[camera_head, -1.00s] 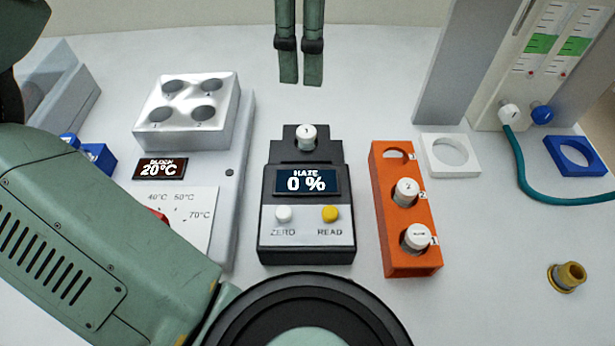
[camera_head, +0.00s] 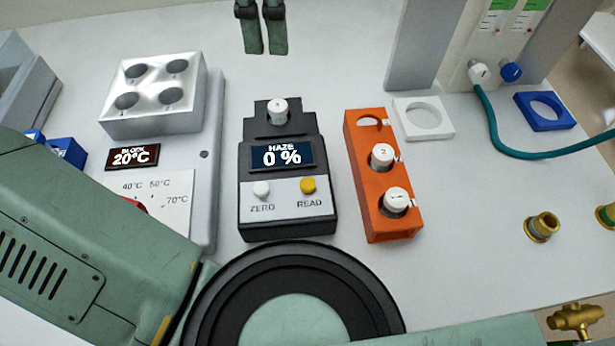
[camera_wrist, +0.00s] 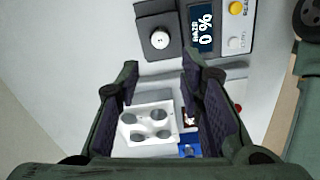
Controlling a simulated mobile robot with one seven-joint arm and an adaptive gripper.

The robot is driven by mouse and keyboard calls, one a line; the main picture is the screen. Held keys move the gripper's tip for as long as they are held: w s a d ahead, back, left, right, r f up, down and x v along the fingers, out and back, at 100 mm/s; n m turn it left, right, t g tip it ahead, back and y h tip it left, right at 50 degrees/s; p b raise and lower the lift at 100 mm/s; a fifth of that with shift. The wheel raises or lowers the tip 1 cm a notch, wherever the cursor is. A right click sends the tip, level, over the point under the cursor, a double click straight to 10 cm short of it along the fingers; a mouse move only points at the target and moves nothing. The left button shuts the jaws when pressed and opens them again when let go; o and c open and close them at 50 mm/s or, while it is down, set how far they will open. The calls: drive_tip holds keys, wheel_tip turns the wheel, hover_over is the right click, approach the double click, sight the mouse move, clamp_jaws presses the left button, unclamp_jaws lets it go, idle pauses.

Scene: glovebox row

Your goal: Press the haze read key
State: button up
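The haze meter (camera_head: 284,215) is a dark box with a display reading "HAZE 0 %". Its yellow READ key (camera_head: 308,185) sits right of the white ZERO key (camera_head: 261,189). A white-capped vial (camera_head: 278,110) stands in the meter's top well. In the wrist view the yellow key (camera_wrist: 236,8) and the display (camera_wrist: 203,27) show at the upper right. My gripper (camera_head: 262,50) points down beyond the meter in the head view. Its two fingers stand apart with nothing between them in the wrist view (camera_wrist: 157,75). It does not touch the meter.
An orange rack (camera_head: 384,222) with two capped vials stands right of the meter. A heater block (camera_head: 155,120) is at left. White (camera_head: 440,132) and blue (camera_head: 560,124) ring holders, a teal hose (camera_head: 500,135) and brass fittings (camera_head: 543,227) lie at right.

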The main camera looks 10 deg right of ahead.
clamp_jaws()
idle(1.4)
